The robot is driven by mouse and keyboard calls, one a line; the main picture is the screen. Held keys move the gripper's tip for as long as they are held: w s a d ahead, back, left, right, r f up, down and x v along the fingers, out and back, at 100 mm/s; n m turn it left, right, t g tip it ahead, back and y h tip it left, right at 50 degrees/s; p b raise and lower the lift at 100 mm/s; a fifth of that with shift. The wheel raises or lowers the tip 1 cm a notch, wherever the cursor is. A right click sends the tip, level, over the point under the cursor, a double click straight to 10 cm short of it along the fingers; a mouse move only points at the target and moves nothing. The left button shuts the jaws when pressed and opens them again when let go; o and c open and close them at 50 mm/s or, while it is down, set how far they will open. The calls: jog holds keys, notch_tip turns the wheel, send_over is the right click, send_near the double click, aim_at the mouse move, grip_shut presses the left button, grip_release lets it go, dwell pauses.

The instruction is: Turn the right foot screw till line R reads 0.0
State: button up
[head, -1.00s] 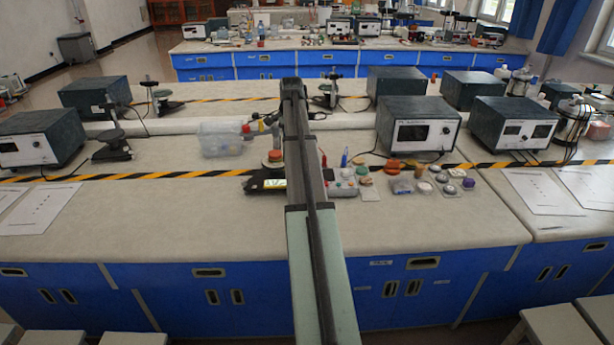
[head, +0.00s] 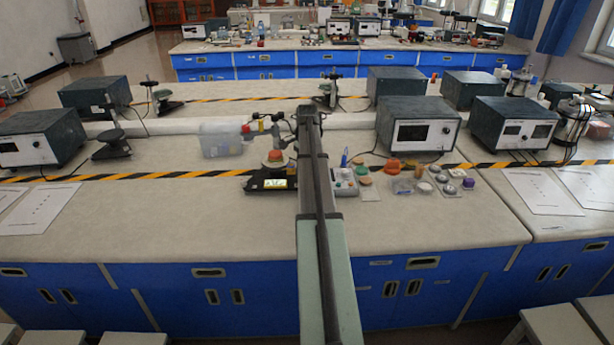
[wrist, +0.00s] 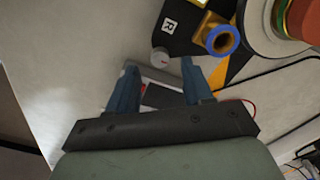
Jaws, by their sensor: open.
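The black instrument base (head: 254,186) stands on the bench just left of my arm in the head view, with an orange-red round stack on top and a small lit screen (head: 275,184). Its readings are too small to read. In the wrist view, a black corner of the base (wrist: 180,42) carries a white R label (wrist: 169,25). A small pale grey knob (wrist: 160,57) sits by that corner, probably the right foot screw. My gripper (wrist: 158,76) is open, its two blue fingers apart and empty, with the knob just beyond the fingertips. My arm hides the gripper in the head view.
A grey box with a dark panel (wrist: 163,95) lies beneath the fingers, with a red wire at its right. A blue ring (wrist: 222,40) is right of the R label. A clear bin (head: 221,139) stands behind the instrument. Bare bench lies in front.

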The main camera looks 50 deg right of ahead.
jog(key=shift+f, duration=1.7)
grip_shut()
